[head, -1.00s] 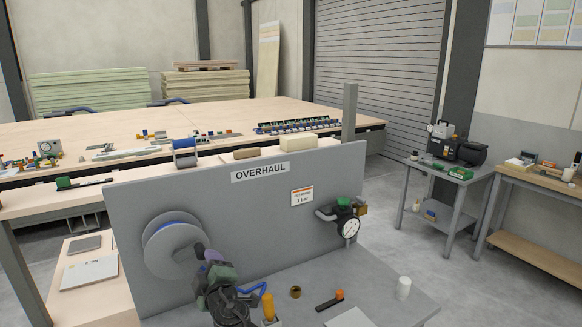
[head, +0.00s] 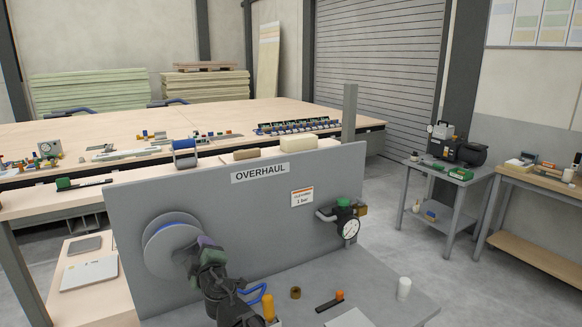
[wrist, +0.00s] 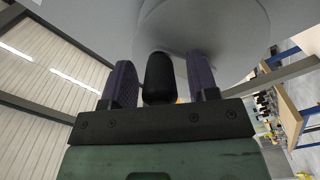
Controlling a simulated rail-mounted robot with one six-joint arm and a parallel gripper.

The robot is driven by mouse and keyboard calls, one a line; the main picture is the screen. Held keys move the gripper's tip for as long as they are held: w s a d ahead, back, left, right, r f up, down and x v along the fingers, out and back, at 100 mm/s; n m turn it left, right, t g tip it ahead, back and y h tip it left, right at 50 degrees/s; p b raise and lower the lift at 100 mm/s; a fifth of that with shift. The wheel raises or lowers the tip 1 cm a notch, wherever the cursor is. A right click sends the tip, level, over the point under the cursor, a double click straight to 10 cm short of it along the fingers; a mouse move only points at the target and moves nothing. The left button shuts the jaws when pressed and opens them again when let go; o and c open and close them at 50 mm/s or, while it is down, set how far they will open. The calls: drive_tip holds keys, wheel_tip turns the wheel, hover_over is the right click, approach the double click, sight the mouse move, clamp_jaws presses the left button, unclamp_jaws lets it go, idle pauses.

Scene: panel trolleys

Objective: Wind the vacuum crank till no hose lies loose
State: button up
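The vacuum crank's grey reel (head: 170,246) stands on the front of the OVERHAUL panel, with a blue edge of hose showing behind its rim. My gripper (head: 206,243) is at the right side of the reel and hides part of it. In the wrist view the black crank knob (wrist: 158,78) stands between the two purple fingers of my gripper (wrist: 160,82). A gap shows on each side of the knob, so the fingers look open around it. A blue loop (head: 258,292) shows right of my arm; I cannot tell whether it is loose hose.
A pressure gauge (head: 350,228) with a green knob is on the panel's right. On the grey shelf are an orange-handled tool (head: 268,306), a brass ring (head: 295,292), a black tool with an orange tip (head: 330,302) and a white cup (head: 404,289). The panel (head: 240,215) rises close behind my gripper.

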drive_tip(key=c, duration=0.9)
drive_tip(key=shift+o, duration=0.2)
drive_tip(key=shift+d+f+b, duration=0.15)
drive_tip(key=shift+f+b, duration=0.45)
drive_tip(key=shift+f+b, duration=0.5)
drive_tip(key=o, duration=0.9)
drive_tip(key=shift+o, duration=0.2)
drive_tip(key=v, duration=0.7)
drive_tip(key=shift+w, duration=0.1)
